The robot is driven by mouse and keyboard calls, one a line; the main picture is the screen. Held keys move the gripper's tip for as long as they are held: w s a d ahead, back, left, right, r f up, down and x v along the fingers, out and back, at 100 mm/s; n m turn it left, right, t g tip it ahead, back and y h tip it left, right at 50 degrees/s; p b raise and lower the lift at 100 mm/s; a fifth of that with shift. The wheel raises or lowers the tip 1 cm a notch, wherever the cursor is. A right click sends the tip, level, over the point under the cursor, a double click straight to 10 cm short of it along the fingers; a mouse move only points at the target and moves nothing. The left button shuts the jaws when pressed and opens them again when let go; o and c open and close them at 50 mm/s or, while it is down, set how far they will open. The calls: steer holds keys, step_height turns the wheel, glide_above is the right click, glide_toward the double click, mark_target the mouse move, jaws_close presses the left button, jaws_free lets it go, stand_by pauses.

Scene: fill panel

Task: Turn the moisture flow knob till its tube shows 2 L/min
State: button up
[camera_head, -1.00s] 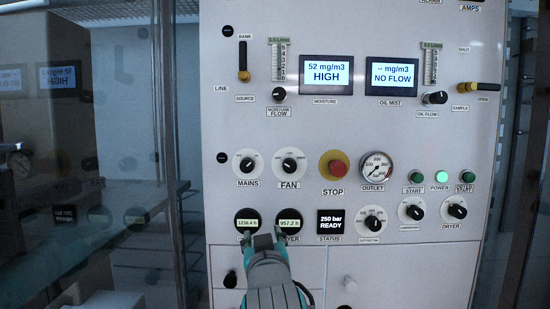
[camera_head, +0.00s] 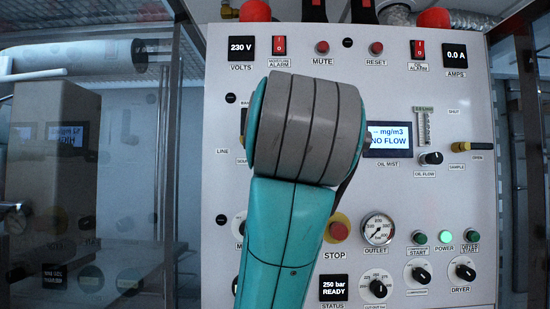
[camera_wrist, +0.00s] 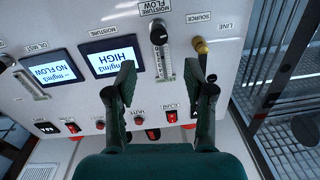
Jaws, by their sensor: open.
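The moisture flow knob (camera_wrist: 158,32), dark with a light pointer mark, is near the top of the wrist view, where the panel appears upside down. Its tube (camera_wrist: 165,65) with a scale stands beside it; I cannot read its level. The moisture display (camera_wrist: 112,56) next to it reads HIGH. My gripper (camera_wrist: 168,85) is open and empty, its two fingers spread in front of the panel, with the tube showing between them. The knob shows beyond the fingertips, apart from them. In the head view my arm hides the knob, tube, moisture display and gripper.
The source valve (camera_wrist: 201,46) with its brass hub and black lever is close to one finger. The oil mist display (camera_head: 387,140), oil flow knob (camera_head: 430,158) and red stop button (camera_head: 338,231) are on the same panel (camera_head: 470,60). Glass walls flank it.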

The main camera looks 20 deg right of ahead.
steer(key=x, duration=1)
steer(key=shift+w, duration=0.35)
jaws_close()
